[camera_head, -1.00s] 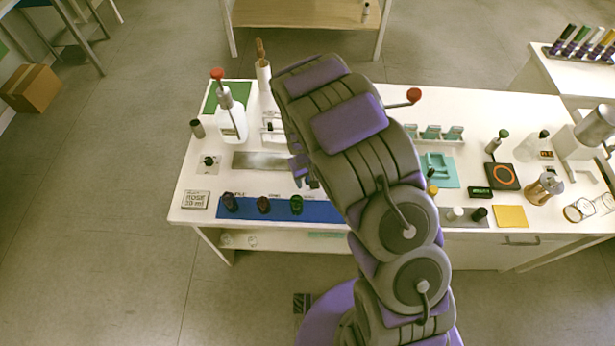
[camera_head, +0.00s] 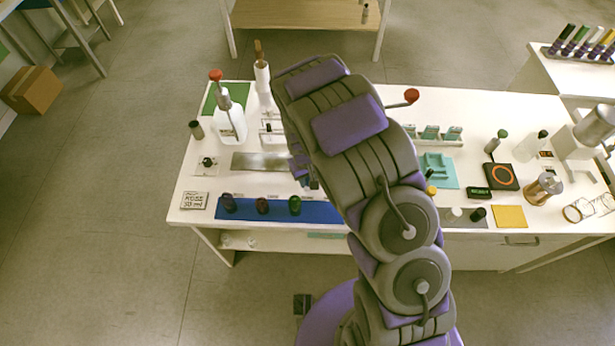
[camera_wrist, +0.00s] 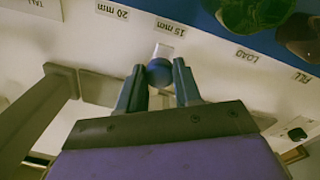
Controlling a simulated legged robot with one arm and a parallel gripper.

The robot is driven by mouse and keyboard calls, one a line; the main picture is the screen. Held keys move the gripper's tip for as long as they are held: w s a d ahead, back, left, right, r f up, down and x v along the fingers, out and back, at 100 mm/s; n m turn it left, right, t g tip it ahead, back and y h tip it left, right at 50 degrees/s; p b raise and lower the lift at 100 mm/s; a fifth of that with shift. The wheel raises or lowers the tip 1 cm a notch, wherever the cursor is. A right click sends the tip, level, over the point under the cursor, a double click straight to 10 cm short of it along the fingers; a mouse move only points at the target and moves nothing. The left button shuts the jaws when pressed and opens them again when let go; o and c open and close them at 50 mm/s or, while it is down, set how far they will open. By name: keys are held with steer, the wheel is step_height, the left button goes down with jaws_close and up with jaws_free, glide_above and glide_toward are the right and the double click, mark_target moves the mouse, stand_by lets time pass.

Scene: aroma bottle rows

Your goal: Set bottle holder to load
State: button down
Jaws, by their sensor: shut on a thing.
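My gripper (camera_wrist: 159,88) is shut on a round blue knob (camera_wrist: 159,72) in the wrist view. The knob sits by a pale slot or plate (camera_wrist: 163,52) beside the "15 mm" label (camera_wrist: 180,28). The "LOAD" label (camera_wrist: 246,55) and "FILL" label (camera_wrist: 302,77) lie to its right, and "20 mm" (camera_wrist: 111,10) to its left. A grey bar (camera_wrist: 98,88) passes left of the fingers; I cannot tell whether it belongs to the bottle holder. In the head view my gripper (camera_head: 306,180) is low over the bench, partly hidden by my arm.
A blue strip (camera_head: 320,212) along the bench front holds dark bottles, including a green one (camera_head: 295,205). A metal plate (camera_head: 262,161) lies behind it. A white pump bottle (camera_head: 230,122) stands farther back. The bench's right side is crowded with small items.

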steer(key=a+p, duration=0.1)
steer(key=a, duration=0.2)
steer(key=a+p, duration=0.1)
steer(key=a, duration=0.3)
steer(key=a+p, duration=0.1)
steer(key=a, duration=0.3)
steer(key=shift+w+a, duration=0.25)
steer(key=shift+d, duration=0.15)
steer(key=c, duration=0.8)
jaws_free()
steer(key=shift+r, duration=0.15)
steer(key=r+p, duration=0.1)
steer(key=r, duration=0.4)
steer(key=r+p, duration=0.1)
steer(key=r, duration=0.5)
steer(key=a+r, duration=0.1)
steer(key=r, duration=0.5)
steer(key=shift+s+p, duration=0.15)
steer(key=shift+p, duration=0.25)
